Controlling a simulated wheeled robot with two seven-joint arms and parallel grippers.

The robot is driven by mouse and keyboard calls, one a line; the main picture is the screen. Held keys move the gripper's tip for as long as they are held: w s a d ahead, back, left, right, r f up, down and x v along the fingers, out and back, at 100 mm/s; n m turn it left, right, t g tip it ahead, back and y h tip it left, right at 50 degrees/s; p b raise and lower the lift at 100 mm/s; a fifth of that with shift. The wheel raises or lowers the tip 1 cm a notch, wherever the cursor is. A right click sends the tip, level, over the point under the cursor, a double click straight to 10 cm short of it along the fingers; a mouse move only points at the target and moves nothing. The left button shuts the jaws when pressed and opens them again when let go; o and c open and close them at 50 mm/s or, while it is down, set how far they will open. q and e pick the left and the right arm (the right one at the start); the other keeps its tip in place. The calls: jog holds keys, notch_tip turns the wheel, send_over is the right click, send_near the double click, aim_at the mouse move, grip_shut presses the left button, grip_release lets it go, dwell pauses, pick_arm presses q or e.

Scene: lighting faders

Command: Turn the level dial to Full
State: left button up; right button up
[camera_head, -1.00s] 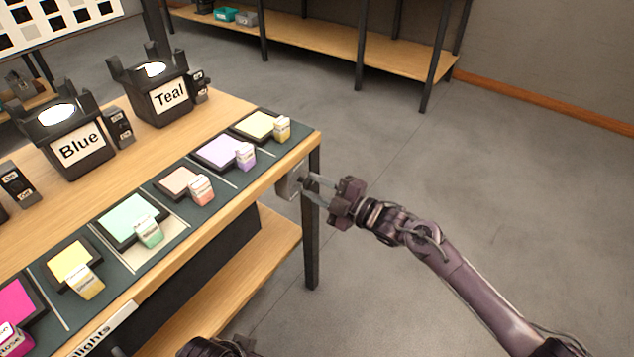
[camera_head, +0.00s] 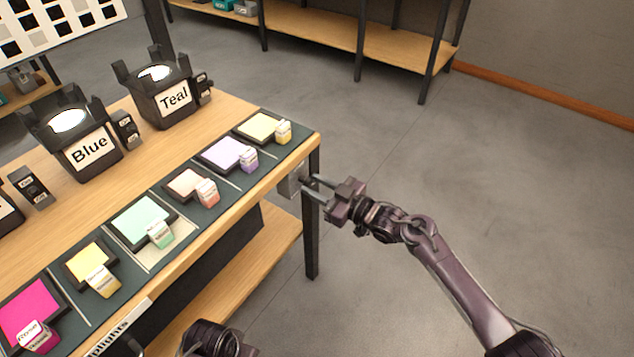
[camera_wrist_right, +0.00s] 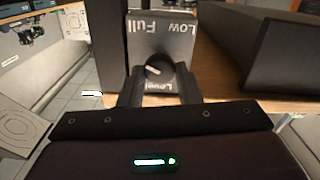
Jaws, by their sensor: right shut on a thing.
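The level dial (camera_wrist_right: 158,73) is a small dark round knob with a white mark, on a grey box (camera_wrist_right: 160,40). The box also shows at the table's right end in the head view (camera_head: 294,179). In the wrist view the labels are upside down: "Full" (camera_wrist_right: 133,27) top left, "Low" (camera_wrist_right: 180,29) top right, "Level" below the knob. The white mark lies nearly level, tilted up at its left end. My right gripper (camera_wrist_right: 158,88) is shut on the dial, one finger on each side. Its fingers also show at the box in the head view (camera_head: 316,186). My left gripper is not clearly seen.
The wooden table (camera_head: 235,100) holds several coloured pads with small labelled blocks along its front. Lamps labelled "Blue" (camera_head: 88,151) and "Teal" (camera_head: 174,98) stand behind. A table leg (camera_head: 311,240) is close to my right gripper. The floor to the right is clear.

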pick_arm(q)
jog(key=shift+w+a+f+p, duration=0.15)
jog(key=shift+f+p, duration=0.15)
jog(key=shift+f, duration=0.9)
jog(key=shift+s+a+f+p, duration=0.1)
jog(key=shift+f+p, duration=0.15)
jog(key=shift+f, duration=0.95)
pick_arm(e)
jog(key=shift+f+m, duration=0.1)
jog(key=shift+m, duration=1.7)
pick_arm(q)
jog(key=shift+f, duration=0.1)
pick_arm(e)
jog(key=o, duration=1)
jog(key=shift+c, duration=0.2)
jog(key=shift+d, duration=0.15)
jog(key=shift+s+d, duration=0.25)
jog(key=shift+d, duration=0.05)
pick_arm(q)
jog(key=f, duration=0.2)
jog(key=f+p, duration=0.1)
jog(key=shift+s+a+t, duration=0.2)
jog(key=shift+a+t, duration=0.1)
pick_arm(e)
jog(key=v, duration=0.7)
jog(key=shift+a, duration=0.1)
